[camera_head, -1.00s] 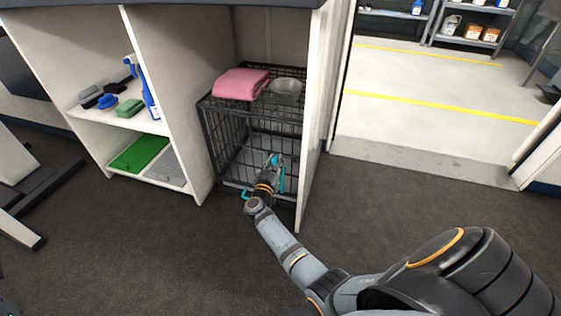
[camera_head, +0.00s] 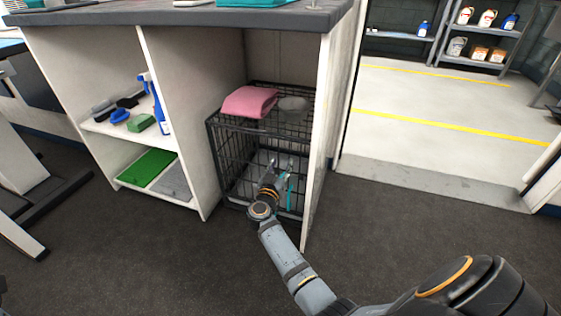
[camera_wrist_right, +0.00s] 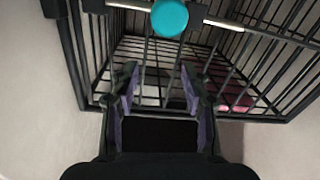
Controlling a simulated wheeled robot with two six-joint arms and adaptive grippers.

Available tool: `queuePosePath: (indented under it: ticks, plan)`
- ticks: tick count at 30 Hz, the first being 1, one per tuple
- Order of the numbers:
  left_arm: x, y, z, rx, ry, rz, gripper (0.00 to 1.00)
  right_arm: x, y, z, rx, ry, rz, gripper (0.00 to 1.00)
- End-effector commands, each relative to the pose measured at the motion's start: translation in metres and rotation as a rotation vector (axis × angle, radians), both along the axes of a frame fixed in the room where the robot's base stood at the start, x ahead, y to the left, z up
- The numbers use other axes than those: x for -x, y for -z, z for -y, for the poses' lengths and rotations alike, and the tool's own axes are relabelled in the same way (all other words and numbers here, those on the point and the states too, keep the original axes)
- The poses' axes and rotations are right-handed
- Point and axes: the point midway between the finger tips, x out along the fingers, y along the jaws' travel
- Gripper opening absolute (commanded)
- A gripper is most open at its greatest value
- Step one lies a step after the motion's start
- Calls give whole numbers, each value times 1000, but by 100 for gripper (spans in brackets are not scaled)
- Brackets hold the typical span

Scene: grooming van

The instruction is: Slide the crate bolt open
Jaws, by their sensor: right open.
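The black wire crate (camera_head: 226,160) stands on the floor in the right bay under the counter. Its bolt shows in the right wrist view as a pale horizontal rod (camera_wrist_right: 222,23) with a round teal knob (camera_wrist_right: 170,17) near the top edge. My right gripper (camera_head: 283,164) is in front of the crate's front. In the right wrist view its two dark fingers (camera_wrist_right: 160,92) are apart, with nothing between them, and the knob lies beyond them, higher in the picture. A teal strip shows beside the gripper in the head view; I cannot tell its part. My left gripper is out of view.
White panels (camera_head: 321,150) flank the bay closely. Shelves on the left hold a blue spray bottle (camera_head: 156,105), brushes and a green mat (camera_head: 146,165). The dark floor ahead is clear.

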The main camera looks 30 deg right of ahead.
Motion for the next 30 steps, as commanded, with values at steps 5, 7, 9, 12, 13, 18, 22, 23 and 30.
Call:
queuePosePath:
  ticks: [5,7,9,12,13,18,22,23,30]
  plan:
    - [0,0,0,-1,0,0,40,0,-30,-1,-2,-1,2,46]
    - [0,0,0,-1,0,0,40,0,-35,-1,-1,-1,1,46]
    - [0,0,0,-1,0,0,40,0,-38,-1,-2,-1,-1,46]
    - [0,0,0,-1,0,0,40,0,-38,-1,-2,-1,-1,46]
    - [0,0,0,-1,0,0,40,0,-38,-1,-2,-1,-1,46]
    - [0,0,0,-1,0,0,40,0,-38,-1,-1,-1,-1,46]
    - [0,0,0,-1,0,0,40,0,-38,-1,-1,-1,-1,46]
    - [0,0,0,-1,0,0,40,0,-38,-1,0,-1,0,46]
    - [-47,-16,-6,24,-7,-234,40,33,-124,-10,84,-131,247,46]
